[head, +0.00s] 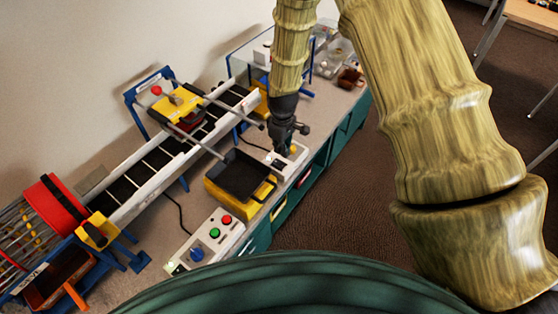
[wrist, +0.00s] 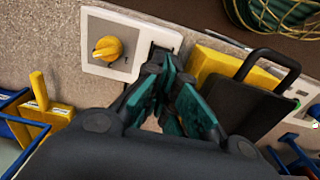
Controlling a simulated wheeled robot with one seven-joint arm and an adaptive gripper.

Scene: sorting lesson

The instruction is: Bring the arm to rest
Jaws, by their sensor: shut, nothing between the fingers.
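My gripper (head: 281,147) points down above the bench in the head view, close over a small white control box (head: 295,158). In the wrist view my gripper (wrist: 170,78) is shut and empty, its dark teal fingertips together at the edge of the white box (wrist: 98,58). That box carries a yellow knob (wrist: 108,48) and a dark slot, partly hidden behind the fingertips. I cannot tell whether the fingertips touch the box. My wood-patterned arm reaches in from the upper right of the head view.
A black tray (head: 245,176) on a yellow base stands left of my gripper. A sloping conveyor (head: 160,160) runs behind it. A control box with buttons (head: 210,240) sits nearer. A red-rimmed drum (head: 55,205) is at left. Open floor (head: 335,190) lies right of the bench.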

